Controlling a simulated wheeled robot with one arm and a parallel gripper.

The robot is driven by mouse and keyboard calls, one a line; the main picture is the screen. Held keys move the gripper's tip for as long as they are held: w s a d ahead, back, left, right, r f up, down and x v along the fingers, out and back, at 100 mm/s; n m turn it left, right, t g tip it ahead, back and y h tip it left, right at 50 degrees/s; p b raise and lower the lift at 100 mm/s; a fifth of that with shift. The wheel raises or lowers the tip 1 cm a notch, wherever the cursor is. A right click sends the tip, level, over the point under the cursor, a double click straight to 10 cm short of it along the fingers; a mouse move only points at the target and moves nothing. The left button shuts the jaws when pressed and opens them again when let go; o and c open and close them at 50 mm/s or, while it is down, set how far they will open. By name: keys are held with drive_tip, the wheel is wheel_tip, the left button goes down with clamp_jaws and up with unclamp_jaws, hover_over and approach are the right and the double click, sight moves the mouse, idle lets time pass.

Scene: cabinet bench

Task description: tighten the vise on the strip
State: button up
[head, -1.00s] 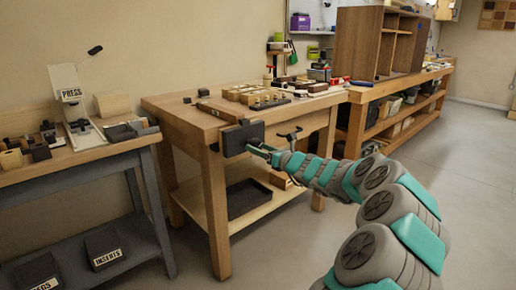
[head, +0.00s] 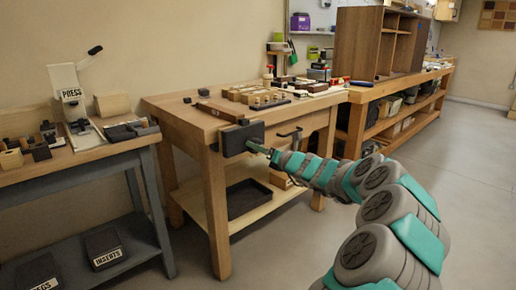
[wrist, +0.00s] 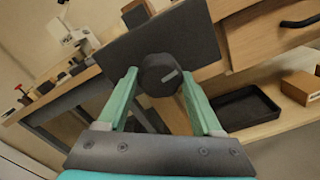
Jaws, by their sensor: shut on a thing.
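The vise (head: 242,138) is mounted at the bench's front left corner, its dark square jaw plate facing me. In the wrist view the plate (wrist: 112,50) fills the upper middle, with a round dark knob (wrist: 156,66) on its face. My gripper (wrist: 160,82) has its two teal fingers on either side of the knob and is shut on it. In the head view my gripper (head: 265,151) reaches the vise from the right. A brown strip (head: 218,112) lies on the bench top behind the vise. Its end at the jaws is too small to judge.
The bench top holds several wooden blocks (head: 258,97). A dark tray (head: 246,197) sits on the shelf below, and it also shows in the wrist view (wrist: 245,108). A grey side table with a press (head: 72,98) stands left. The floor at right is clear.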

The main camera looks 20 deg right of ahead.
drive_tip(key=m, duration=0.3)
drive_tip(key=shift+m, duration=0.3)
drive_tip(key=o, duration=1.2)
drive_tip(key=shift+d, duration=0.1)
drive_tip(key=v, duration=0.7)
drive_tip(key=shift+r, duration=0.1)
